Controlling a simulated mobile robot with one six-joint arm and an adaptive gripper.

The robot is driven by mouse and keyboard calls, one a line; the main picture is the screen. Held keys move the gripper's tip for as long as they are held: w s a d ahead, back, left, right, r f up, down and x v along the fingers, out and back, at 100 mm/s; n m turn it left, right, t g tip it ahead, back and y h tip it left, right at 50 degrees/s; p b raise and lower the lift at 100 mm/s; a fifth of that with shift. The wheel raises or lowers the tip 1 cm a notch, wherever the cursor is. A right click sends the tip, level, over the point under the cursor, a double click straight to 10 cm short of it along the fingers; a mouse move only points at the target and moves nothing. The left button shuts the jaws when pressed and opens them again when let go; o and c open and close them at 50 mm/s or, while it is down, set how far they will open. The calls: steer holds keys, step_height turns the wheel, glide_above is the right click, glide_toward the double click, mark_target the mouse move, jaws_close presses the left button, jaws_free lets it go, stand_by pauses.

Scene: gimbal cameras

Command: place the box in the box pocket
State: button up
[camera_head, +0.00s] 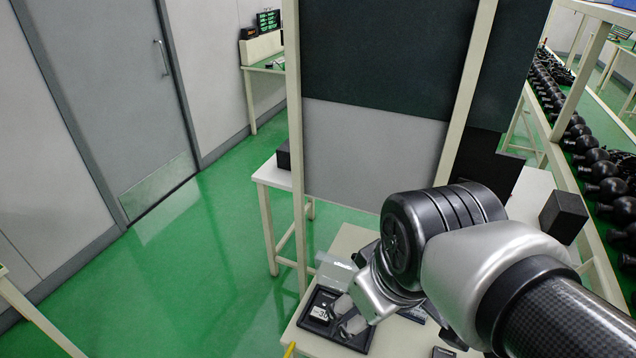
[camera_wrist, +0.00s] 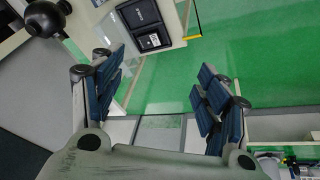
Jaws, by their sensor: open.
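My gripper (camera_head: 347,315) is open over the near worktable, at a black tray (camera_head: 361,345). In the wrist view its two blue-padded fingers (camera_wrist: 162,75) are wide apart with nothing between them. The tray also shows beyond the fingers in the wrist view (camera_wrist: 172,44), with two dark recessed areas side by side. A small dark piece with a white label (camera_head: 319,312) lies in the tray, left of the fingers. I cannot tell whether it is the box. The fingers hide part of the tray in the head view, so the box pocket cannot be made out for certain.
A clear sheet-like piece (camera_head: 334,270) lies behind the tray. A black block (camera_head: 563,215) stands on the right. A tall panel with white posts (camera_head: 375,140) rises behind the table. A rack of round black items (camera_head: 590,160) runs along the right. Green floor is free at left.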

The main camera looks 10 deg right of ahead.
steer(key=s+m, duration=0.4)
steer(key=shift+f+t, duration=0.15)
steer(key=shift+t, duration=0.15)
steer(key=shift+c, duration=0.3)
